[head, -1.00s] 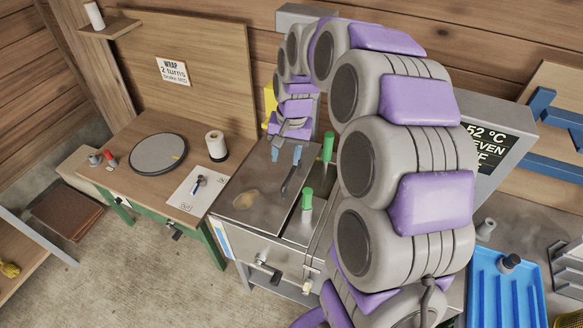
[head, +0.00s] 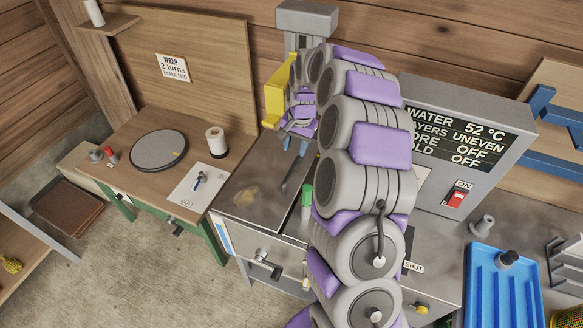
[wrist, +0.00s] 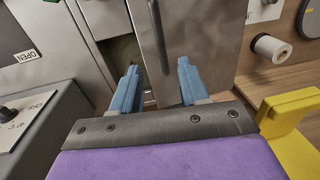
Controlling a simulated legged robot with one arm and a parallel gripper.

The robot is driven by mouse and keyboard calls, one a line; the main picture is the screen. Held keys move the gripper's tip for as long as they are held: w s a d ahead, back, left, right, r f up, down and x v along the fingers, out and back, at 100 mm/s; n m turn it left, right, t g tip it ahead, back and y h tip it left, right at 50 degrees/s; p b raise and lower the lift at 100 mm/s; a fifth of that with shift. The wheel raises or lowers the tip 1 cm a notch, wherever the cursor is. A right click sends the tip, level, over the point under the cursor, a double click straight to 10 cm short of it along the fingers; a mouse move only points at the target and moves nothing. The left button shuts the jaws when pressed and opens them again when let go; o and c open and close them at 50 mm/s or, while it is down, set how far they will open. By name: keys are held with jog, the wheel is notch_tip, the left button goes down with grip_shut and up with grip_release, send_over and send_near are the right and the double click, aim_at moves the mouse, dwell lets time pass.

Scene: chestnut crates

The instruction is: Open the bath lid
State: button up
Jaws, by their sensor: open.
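The bath lid (head: 250,195) is a flat steel plate on top of the steel bath unit and looks level and closed in the head view. A dark bar handle (head: 291,178) is on its right side. My gripper (head: 294,145) is over the lid's far right part, just beyond the handle. In the wrist view my gripper (wrist: 158,88) has its two blue fingers apart and empty. There the bar handle (wrist: 158,28) lines up with the gap between them, and the lid (wrist: 208,45) fills the area behind the right finger. Contact with the handle cannot be told.
A grey panel (head: 425,95) with a water readout and a red switch (head: 456,198) stands right of my arm. A green-topped item (head: 307,195) is close beside the lid. A yellow part (head: 280,92) stands behind it. A blue tray (head: 480,285) is at right.

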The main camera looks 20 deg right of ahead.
aim_at(291, 169)
jog(key=f, duration=0.3)
jog(key=f+b, duration=0.1)
jog(key=f, duration=0.3)
jog(key=w+f, duration=0.1)
jog(key=f, duration=0.2)
jog(key=shift+a+f+b, duration=0.25)
jog(key=shift+a+b, duration=0.05)
jog(key=shift+a, duration=0.1)
grip_shut()
jog(key=shift+r, duration=0.15)
